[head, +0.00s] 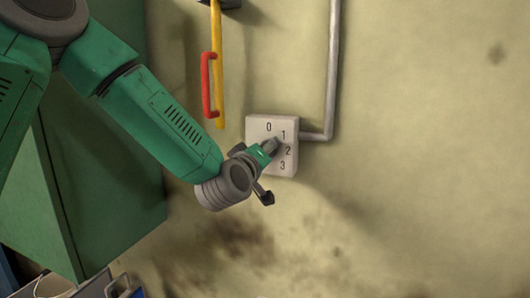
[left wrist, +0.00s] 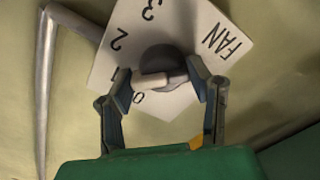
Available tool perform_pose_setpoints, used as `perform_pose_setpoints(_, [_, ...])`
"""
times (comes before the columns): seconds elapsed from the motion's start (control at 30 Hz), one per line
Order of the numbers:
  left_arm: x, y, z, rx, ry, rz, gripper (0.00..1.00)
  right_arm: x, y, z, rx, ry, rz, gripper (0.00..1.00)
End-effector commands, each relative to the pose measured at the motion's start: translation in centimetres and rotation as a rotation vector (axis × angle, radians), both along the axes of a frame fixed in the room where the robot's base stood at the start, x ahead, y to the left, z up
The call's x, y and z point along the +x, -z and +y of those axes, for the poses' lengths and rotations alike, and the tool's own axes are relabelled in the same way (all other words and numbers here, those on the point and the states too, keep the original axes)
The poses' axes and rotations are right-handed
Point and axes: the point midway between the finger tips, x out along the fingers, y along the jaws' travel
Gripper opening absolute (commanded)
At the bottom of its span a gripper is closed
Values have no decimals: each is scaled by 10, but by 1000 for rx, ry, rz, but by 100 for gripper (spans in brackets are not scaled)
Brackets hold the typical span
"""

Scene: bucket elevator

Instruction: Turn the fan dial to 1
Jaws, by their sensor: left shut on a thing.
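The fan dial plate (head: 259,126) is a pale panel on the wall, printed 0, 1, 2 and 3. It also shows in the left wrist view (left wrist: 187,28), upside down and marked FAN. The dial knob (left wrist: 163,57) is a dark round disc with a light grey bar across it. My left gripper (head: 270,147) is at the dial, with its fingers closed on both ends of the bar in the left wrist view (left wrist: 162,80). The bar's left end there lies roughly toward the 1, which a finger partly covers. My right gripper is out of view.
A grey conduit pipe (head: 334,70) runs down the wall into the plate's right side. A yellow bar (head: 216,30) with a red handle (head: 206,85) is up and left of the dial. A green cabinet (head: 95,190) stands at left. The wall at right is clear.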

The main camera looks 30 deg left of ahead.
Motion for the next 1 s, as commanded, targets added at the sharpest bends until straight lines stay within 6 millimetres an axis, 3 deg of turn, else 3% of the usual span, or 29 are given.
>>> perform_pose_setpoints(0.03, [-1, 5, 0, -2, 1, 13, 53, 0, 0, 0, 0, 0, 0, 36])
perform_pose_setpoints(0.07, [-1, 5, 0, -1, 1, 13, 64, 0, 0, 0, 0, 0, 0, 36])
perform_pose_setpoints(0.1, [-1, 5, 0, -1, 1, 11, 67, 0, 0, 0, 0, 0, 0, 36])
perform_pose_setpoints(0.47, [-9, 0, -1, 0, 1, 2, 67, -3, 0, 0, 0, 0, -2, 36])
perform_pose_setpoints(0.8, [-58, 4, -13, -2, 1, 7, 67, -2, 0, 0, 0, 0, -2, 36])
perform_pose_setpoints(1.0, [-70, 5, -16, -1, 0, 8, 67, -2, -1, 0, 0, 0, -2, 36])
